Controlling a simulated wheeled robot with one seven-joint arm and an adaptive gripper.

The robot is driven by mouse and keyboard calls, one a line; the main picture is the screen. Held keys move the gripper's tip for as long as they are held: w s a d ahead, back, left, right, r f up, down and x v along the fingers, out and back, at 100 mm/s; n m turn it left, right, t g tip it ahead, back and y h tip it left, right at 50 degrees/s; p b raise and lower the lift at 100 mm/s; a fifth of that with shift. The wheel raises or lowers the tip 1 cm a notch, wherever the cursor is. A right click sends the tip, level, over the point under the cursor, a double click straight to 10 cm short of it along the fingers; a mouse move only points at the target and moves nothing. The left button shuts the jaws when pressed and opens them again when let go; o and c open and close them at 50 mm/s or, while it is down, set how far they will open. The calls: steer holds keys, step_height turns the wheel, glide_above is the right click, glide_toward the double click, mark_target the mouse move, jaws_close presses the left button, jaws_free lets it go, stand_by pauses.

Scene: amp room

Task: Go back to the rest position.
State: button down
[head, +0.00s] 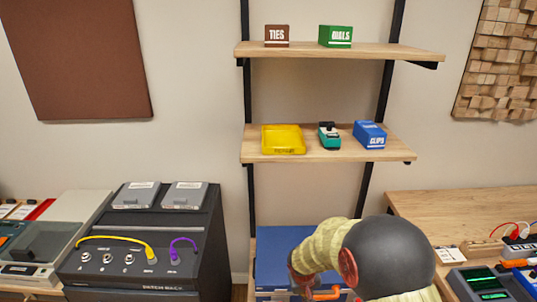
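My arm, in a pale yellow sleeve with a dark rounded joint, comes up from the bottom edge of the head view, right of centre. It bends over to the left and down in front of the blue case. My gripper (316,292) is at the low end of the arm, by the bottom edge, where an orange part shows. Its fingertips are not clear, and I cannot tell whether it holds anything. The arm hides part of the blue case (283,243).
The shelf unit holds a yellow tray (283,140), a teal item (328,135), a blue box (369,134), a brown box (277,36) and a green box (335,36). A wooden bench (465,208) with devices stands right.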

steer(key=s+d+g, duration=0.1)
steer(key=s+g, duration=0.1)
steer(key=s, duration=0.4)
steer(key=s+d+r+t, duration=0.1)
steer(key=s+r, duration=0.6)
steer(key=r, duration=0.4)
steer(key=s+d+r+m+t+y, duration=0.1)
steer(key=s+r+t, duration=0.1)
steer(key=s+r, duration=0.5)
steer(key=s+d+r+m+t, duration=0.1)
steer(key=s+r, duration=0.6)
steer(key=r, duration=0.8)
steer(key=shift+s+d+r+t+y, duration=0.2)
steer(key=shift+r+t+y, duration=0.15)
steer(key=shift+t, duration=0.25)
steer(key=c, duration=2.6)
jaws_free()
